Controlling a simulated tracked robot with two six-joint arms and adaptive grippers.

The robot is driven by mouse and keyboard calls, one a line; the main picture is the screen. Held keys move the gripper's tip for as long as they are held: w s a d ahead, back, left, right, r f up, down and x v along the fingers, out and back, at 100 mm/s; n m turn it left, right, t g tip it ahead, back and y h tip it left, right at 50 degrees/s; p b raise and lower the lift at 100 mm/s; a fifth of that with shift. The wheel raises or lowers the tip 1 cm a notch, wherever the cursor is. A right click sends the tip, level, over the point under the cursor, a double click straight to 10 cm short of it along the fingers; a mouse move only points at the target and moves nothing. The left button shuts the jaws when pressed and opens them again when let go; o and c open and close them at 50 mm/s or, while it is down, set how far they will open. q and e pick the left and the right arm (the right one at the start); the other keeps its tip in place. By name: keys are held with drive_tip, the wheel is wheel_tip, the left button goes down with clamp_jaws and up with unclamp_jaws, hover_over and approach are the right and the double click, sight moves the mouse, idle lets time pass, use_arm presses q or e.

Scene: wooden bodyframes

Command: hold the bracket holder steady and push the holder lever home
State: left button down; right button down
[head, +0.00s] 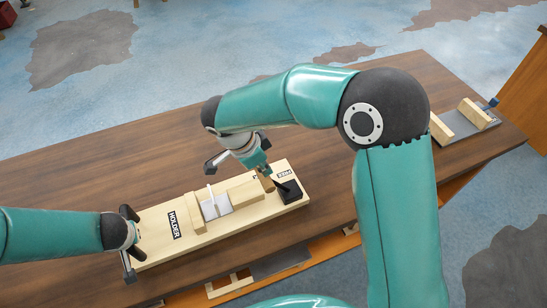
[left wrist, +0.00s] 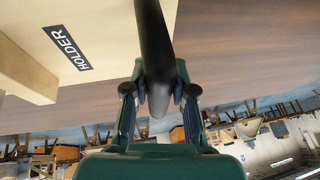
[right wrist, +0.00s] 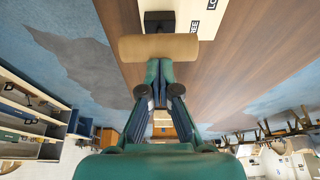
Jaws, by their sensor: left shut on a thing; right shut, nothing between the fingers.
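The bracket holder (head: 190,243) is a pale wooden board labelled HOLDER, lying on the dark table. Its label end also shows in the left wrist view (left wrist: 40,75). My left gripper (head: 131,250) is shut on a dark bar handle (left wrist: 152,45) at the board's left end. The holder lever, with a round wooden grip (head: 266,184), sits at the black block (head: 289,191) near the board's right end. My right gripper (head: 262,170) is shut and empty, its fingertips close against the wooden grip (right wrist: 160,47); I cannot tell whether they touch.
A metal plate (head: 214,206) and wooden blocks (head: 245,194) sit on the board's middle. Another fixture with wooden blocks (head: 475,113) stands at the table's far right. Bare table (head: 150,150) lies behind the board. A wooden frame (head: 230,287) lies below its front edge.

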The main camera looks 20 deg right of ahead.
use_arm(q)
drive_tip(key=shift+a, duration=0.1)
use_arm(e)
drive_tip(key=d+v, duration=0.1)
drive_tip(key=v, duration=1)
drive_tip(key=shift+r, duration=0.4)
use_arm(q)
drive_tip(key=shift+s, duration=0.1)
use_arm(e)
drive_tip(key=shift+w, duration=0.1)
use_arm(q)
drive_tip(key=c, duration=0.9)
unclamp_jaws()
